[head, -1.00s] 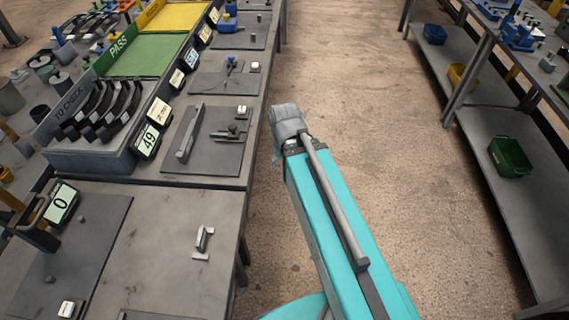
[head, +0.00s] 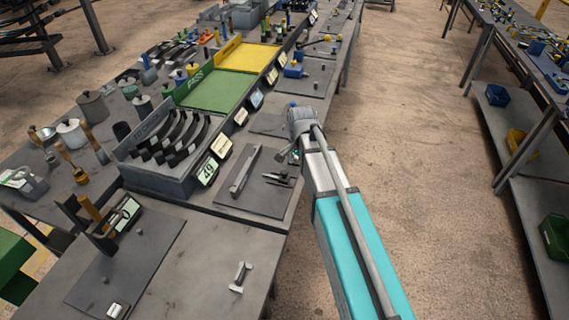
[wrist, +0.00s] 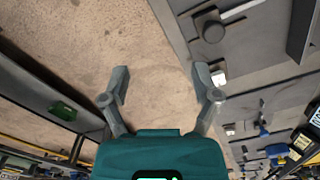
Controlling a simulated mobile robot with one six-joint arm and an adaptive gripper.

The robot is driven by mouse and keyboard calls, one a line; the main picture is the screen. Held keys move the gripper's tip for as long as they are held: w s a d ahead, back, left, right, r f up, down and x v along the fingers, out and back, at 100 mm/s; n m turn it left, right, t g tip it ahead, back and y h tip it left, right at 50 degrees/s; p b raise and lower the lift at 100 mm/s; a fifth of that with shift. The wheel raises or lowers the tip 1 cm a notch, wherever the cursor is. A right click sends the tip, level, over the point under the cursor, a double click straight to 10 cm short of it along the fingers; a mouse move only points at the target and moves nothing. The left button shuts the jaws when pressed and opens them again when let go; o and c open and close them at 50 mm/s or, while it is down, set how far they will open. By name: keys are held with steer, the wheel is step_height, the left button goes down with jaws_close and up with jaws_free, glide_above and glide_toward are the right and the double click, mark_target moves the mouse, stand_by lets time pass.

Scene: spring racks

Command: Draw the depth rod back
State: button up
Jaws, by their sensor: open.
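A small dark instrument with a slim rod (head: 278,179) lies on the dark mat beside a long grey bar (head: 243,172); I take it to be the one with the depth rod, but it is too small to be sure. In the wrist view a dark round knob (wrist: 211,28) with a pale rod (wrist: 240,11) shows at the upper right, probably the same instrument. My gripper (head: 293,156) hangs at the bench's right edge, past that instrument. In the wrist view my gripper (wrist: 160,76) is open and empty, its fingers wide apart over the floor, apart from the instrument.
The bench (head: 220,225) runs along the left. It holds a grey tray of black curved parts (head: 133,178), a display reading 49 (head: 208,171), and green (head: 214,92) and yellow (head: 250,57) trays. The floor aisle (head: 420,190) is clear. A shelved bench (head: 525,185) stands at right.

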mark_target(285, 172)
steer(key=w+a+r+m+p, duration=0.3)
steer(key=w+a+r+m, duration=0.1)
steer(key=w, duration=0.2)
steer(key=shift+w+a, duration=0.15)
steer(key=shift+a, duration=0.2)
steer(key=shift+f, duration=0.15)
step_height(285, 172, down, 13)
steer(key=b, duration=1.3)
steer(key=shift+f+b, duration=0.2)
steer(key=shift+b, duration=0.2)
jaws_close()
steer(key=shift+d, duration=0.15)
